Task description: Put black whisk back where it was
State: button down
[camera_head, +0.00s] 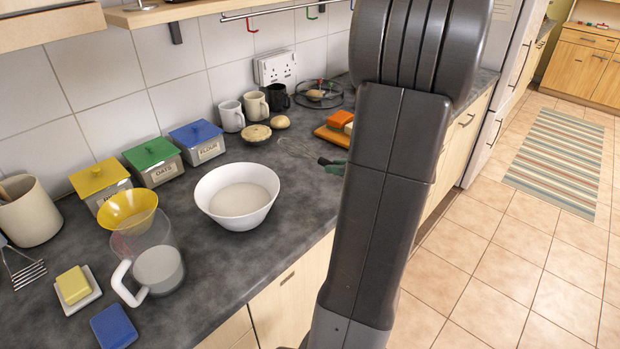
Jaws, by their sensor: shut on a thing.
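The black whisk (300,150) shows its thin wire loops over the dark counter, left of my arm, with its loop end pointing up and left. A short stretch of its dark handle is visible. My dark arm hides the rest of the gripper. I cannot tell how far the whisk is above the counter.
A white bowl (237,197) stands mid-counter. An orange board (330,136) with blocks lies behind the whisk. Mugs (231,116), a pie (256,133) and lidded canisters (197,144) line the wall. A rail (285,9) with coloured hooks hangs above. Counter between bowl and whisk is clear.

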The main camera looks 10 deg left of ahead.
notch_tip(320, 180, down, 8)
jog(key=shift+d+r, duration=0.1)
jog(key=shift+r, duration=0.15)
jog(key=shift+f+b, duration=0.1)
jog(key=shift+b, duration=0.25)
jog(key=c, duration=1.3)
grip_release()
jog(key=v, duration=1.2)
jog(key=shift+w, duration=0.1)
